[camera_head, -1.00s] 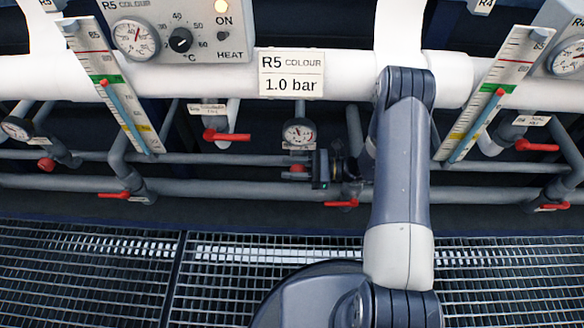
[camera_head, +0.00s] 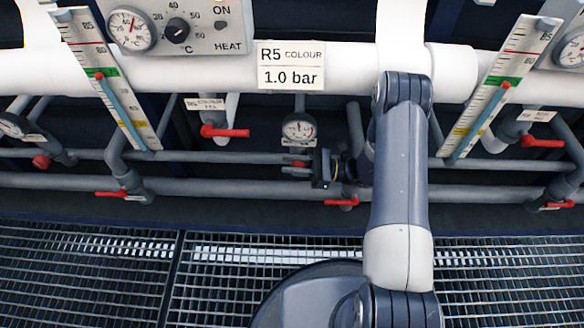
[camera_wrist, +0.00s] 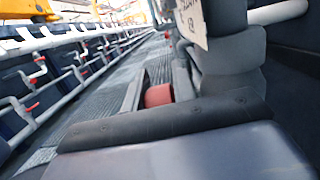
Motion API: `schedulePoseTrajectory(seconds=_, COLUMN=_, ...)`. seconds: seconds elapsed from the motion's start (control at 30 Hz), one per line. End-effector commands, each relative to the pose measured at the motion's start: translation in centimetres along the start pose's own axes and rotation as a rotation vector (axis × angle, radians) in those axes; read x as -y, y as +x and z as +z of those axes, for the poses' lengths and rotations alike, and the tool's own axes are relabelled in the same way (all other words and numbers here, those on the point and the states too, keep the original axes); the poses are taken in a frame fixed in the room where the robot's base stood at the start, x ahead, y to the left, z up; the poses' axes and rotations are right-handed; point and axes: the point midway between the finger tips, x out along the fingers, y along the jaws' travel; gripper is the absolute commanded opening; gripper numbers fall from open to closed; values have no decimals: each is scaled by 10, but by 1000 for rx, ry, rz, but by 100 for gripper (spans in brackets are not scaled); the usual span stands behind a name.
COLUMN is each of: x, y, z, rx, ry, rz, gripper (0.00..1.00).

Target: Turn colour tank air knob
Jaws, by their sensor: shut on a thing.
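The colour tank air knob (camera_head: 294,164) is a small red knob below a round gauge (camera_head: 299,128), under the "R5 COLOUR 1.0 bar" sign (camera_head: 291,65). My gripper (camera_head: 308,168) is at the knob, coming from its right, and partly covers it. In the wrist view the red knob (camera_wrist: 158,95) sits between the two fingers of my gripper (camera_wrist: 160,88), which are shut on it. The gauge's needle is too small to read, and the knob's turn angle cannot be told.
Red-handled valves (camera_head: 224,132) sit on the grey pipes around the knob, with another (camera_head: 342,202) just below my gripper. Slanted level scales (camera_head: 104,80) stand left and right. A heat panel (camera_head: 180,25) is at upper left. Metal grating (camera_head: 90,275) lies below.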

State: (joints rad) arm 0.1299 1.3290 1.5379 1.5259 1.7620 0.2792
Motion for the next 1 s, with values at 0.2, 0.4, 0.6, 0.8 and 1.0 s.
schedulePoseTrajectory(seconds=0.2, x=0, y=-2, z=0, rx=74, ry=-1, rz=0, gripper=3)
schedulePoseTrajectory(seconds=0.4, x=0, y=-2, z=1, rx=75, ry=-1, rz=0, gripper=3)
schedulePoseTrajectory(seconds=0.6, x=0, y=-2, z=1, rx=74, ry=-1, rz=0, gripper=35)
schedulePoseTrajectory(seconds=0.8, x=0, y=-2, z=1, rx=74, ry=-1, rz=0, gripper=35)
schedulePoseTrajectory(seconds=1.0, x=1, y=-23, z=1, rx=73, ry=-1, rz=-4, gripper=35)
